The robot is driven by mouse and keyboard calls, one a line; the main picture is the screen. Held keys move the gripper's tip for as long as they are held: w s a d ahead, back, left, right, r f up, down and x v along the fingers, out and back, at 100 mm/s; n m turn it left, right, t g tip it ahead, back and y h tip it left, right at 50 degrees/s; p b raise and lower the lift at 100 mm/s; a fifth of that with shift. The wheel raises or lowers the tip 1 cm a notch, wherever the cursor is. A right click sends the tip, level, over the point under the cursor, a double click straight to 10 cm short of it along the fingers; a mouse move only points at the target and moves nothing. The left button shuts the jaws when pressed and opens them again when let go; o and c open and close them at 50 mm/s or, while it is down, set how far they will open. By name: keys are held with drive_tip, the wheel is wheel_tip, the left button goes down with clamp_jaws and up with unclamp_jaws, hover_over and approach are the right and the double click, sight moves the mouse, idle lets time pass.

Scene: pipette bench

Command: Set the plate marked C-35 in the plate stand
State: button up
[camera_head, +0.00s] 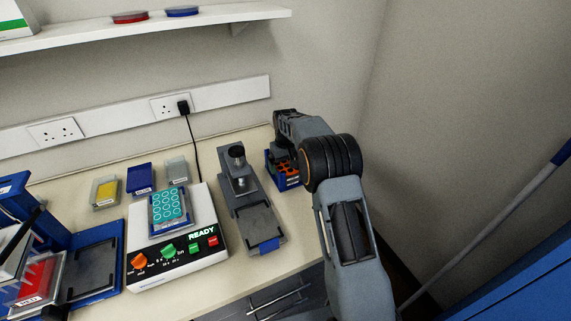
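I cannot read the mark C-35 on any plate. A blue plate with orange wells (289,182) is at the back right of the bench, partly hidden by my arm. My gripper (285,158) is at this plate; its fingers are too small and hidden to show whether they hold it. A plate with teal wells (168,208) sits on the white device with the READY display. A grey stand-like fixture (262,222) with a dark flat bed, a post and a blue front label is left of my arm. I cannot tell for sure that it is the plate stand.
The white device (180,258) has knobs and buttons. Behind it lie yellow (105,192), blue (140,179) and grey (177,170) boxes. A blue-framed apparatus (112,262) with a red-filled container (37,283) stands left. A shelf (140,32) overhangs the back. A wall closes the right.

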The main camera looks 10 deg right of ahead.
drive_tip(key=shift+r, duration=0.15)
wheel_tip(320, 180, up, 12)
drive_tip(key=s+r+t, duration=0.1)
drive_tip(key=s+r, duration=0.4)
drive_tip(key=s, duration=0.2)
drive_tip(key=s+f+m+t, duration=0.2)
drive_tip(key=s+f+t, duration=0.1)
drive_tip(key=s, duration=2.2)
drive_tip(key=shift+s+f, duration=0.35)
drive_tip(key=shift+f, duration=0.3)
